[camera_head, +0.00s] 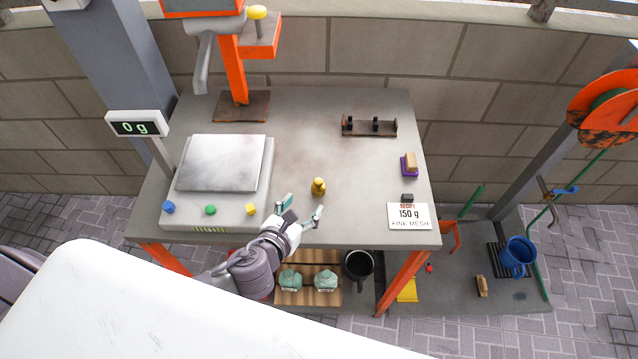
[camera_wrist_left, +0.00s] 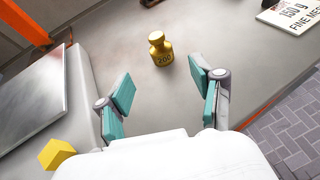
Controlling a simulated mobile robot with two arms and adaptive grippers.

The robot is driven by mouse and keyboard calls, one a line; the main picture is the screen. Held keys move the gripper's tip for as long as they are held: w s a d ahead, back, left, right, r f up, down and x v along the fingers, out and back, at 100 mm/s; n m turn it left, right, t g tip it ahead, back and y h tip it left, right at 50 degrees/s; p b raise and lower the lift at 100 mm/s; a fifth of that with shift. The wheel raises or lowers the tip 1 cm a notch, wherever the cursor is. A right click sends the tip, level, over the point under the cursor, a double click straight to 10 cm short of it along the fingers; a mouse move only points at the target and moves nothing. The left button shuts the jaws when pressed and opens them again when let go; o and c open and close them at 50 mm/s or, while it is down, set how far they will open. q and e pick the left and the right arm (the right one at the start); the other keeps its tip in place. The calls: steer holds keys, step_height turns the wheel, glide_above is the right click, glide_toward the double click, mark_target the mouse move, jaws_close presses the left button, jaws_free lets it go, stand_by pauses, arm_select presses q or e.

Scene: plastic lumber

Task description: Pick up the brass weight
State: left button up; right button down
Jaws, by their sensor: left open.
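The brass weight (camera_head: 318,187) stands upright on the grey table (camera_head: 310,130), near the middle of its front part. In the left wrist view the brass weight (camera_wrist_left: 160,50) is gold, has a knob on top and is marked 200. My left gripper (camera_head: 304,208) is open and empty at the table's front edge, just short of the weight. In the left wrist view its teal finger pads (camera_wrist_left: 162,92) are spread apart, and the weight stands beyond them, roughly centred between them and not touched. My right gripper does not show.
A scale (camera_head: 222,164) with a display reading 0 g (camera_head: 137,125) stands left of the weight. A dark rack (camera_head: 369,127) is behind. The table around the weight is clear.

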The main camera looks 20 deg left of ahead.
mark_target(316, 190)
arm_select(q)
steer(key=shift+x, duration=1.2)
steer(key=shift+w+f, duration=0.1)
steer(key=shift+w, duration=0.15)
steer(key=p+x, duration=0.1)
steer(key=x, duration=0.3)
steer(key=shift+w+d, duration=0.1)
steer(key=shift+d, duration=0.05)
steer(key=shift+w+d, duration=0.1)
steer(key=shift+w, duration=0.35)
steer(key=shift+s, duration=0.1)
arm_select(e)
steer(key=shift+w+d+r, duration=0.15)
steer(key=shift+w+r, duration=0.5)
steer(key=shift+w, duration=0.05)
arm_select(q)
steer(key=shift+c, duration=1.2)
jaws_close()
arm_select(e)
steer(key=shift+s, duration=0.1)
